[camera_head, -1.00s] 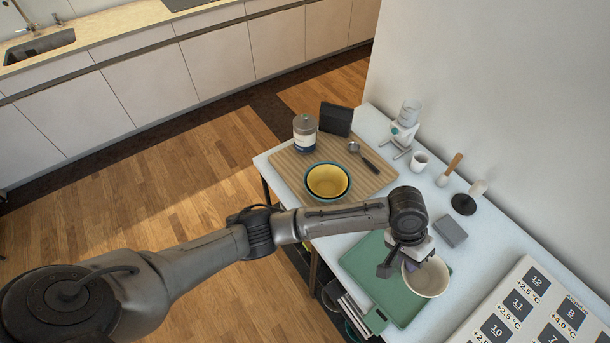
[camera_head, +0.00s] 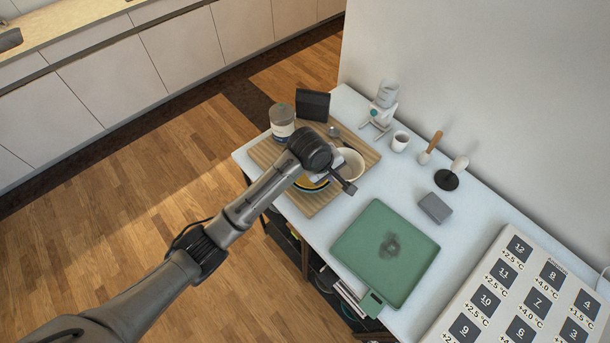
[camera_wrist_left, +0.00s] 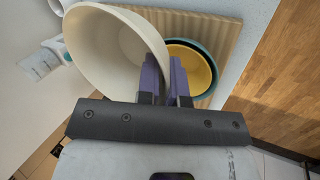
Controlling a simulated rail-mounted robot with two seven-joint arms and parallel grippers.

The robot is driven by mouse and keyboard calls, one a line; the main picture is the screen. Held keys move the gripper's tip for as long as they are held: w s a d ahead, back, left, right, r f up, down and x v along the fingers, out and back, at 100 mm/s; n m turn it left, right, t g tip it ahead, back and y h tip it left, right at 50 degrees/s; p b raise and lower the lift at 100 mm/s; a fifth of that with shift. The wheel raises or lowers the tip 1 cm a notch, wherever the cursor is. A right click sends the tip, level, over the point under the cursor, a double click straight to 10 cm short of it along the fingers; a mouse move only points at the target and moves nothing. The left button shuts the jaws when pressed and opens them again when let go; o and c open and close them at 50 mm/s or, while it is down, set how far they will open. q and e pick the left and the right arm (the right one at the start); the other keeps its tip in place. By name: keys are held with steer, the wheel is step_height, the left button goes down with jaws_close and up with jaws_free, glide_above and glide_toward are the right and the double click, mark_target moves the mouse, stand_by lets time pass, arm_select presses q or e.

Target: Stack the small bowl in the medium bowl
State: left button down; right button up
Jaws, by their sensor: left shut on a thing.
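My left gripper (camera_head: 341,178) is shut on the rim of a cream bowl (camera_head: 351,163). The cream bowl also shows in the left wrist view (camera_wrist_left: 112,45), with the purple fingers pinching its wall. It is held above the wooden board, beside and partly over a yellow bowl (camera_wrist_left: 192,75). The yellow bowl sits inside a teal bowl (camera_wrist_left: 210,56) on the board. In the head view my arm and gripper hide much of the two nested bowls. The cream bowl's exact height above them cannot be told. My right gripper is not in view.
A green mat (camera_head: 365,252) with a dark smudge is bare. A mug (camera_head: 400,141) and a grey block (camera_head: 435,207) stand to the right.

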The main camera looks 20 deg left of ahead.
arm_select(q)
steer(key=shift+w+a+f, duration=0.5)
steer(key=shift+a+f, duration=1.25)
steer(key=shift+w+a+f, duration=0.45)
steer(key=shift+a+f, duration=1.3)
steer(key=shift+w+a+f, duration=0.5)
steer(key=shift+a+f, duration=1.25)
steer(key=shift+f, duration=0.25)
steer(key=shift+f, duration=0.35)
steer(key=c, duration=1.5)
jaws_free()
steer(key=shift+c, duration=0.2)
steer(key=shift+r, duration=0.15)
